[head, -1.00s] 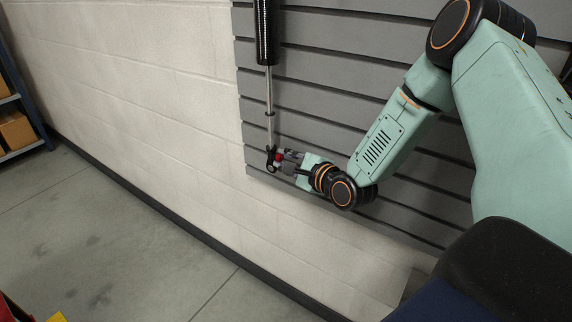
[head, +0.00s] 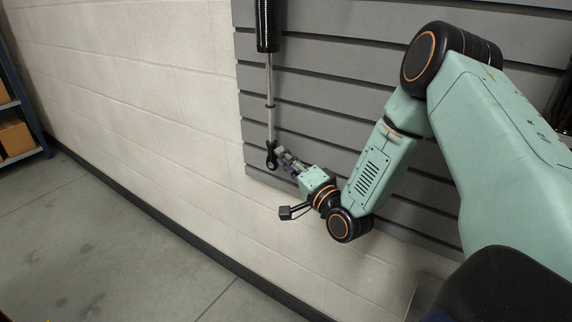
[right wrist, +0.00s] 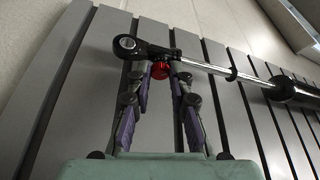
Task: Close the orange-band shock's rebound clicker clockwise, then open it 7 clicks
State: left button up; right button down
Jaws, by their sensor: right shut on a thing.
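A shock hangs upright at the left edge of the slatted wall, with a black body (head: 267,25), a bright shaft (head: 270,85) and a black lower eye (head: 271,159). No orange band shows on its visible part. In the right wrist view the shaft (right wrist: 205,67) runs to the eye (right wrist: 127,44), and the red clicker knob (right wrist: 160,70) sits beside the eye. My right gripper (head: 283,155) is at the eye's right side; in the wrist view its fingertips (right wrist: 161,73) flank the red knob, shut on it. My left gripper is out of view.
The grey slatted wall panel (head: 330,75) is close behind the shock and my right arm. A pale block wall (head: 150,100) continues to the left. A shelf with boxes (head: 15,137) stands at the far left. The floor (head: 90,240) there is clear.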

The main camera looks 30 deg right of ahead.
jog(key=shift+w+d+f+n+t+y, duration=0.15)
jog(key=shift+n+t+y, duration=0.2)
jog(key=shift+n+y, duration=1.45)
jog(key=shift+d+f+n+t+y, duration=0.15)
jog(key=shift+n+t+y, duration=0.2)
jog(key=shift+n, duration=2.85)
jog(key=shift+w+d+f+n+t+y, duration=0.25)
jog(key=shift+n+y, duration=0.9)
jog(key=shift+n, duration=1.35)
jog(key=shift+s+a+r, duration=0.1)
jog(key=shift+s+r, duration=0.05)
jog(key=shift+r, duration=0.05)
jog(key=c, duration=1.2)
grip_release()
jog(key=shift+s, duration=0.15)
jog(key=v, duration=1.1)
jog(key=shift+s+f, duration=0.25)
jog(key=shift+s, duration=0.05)
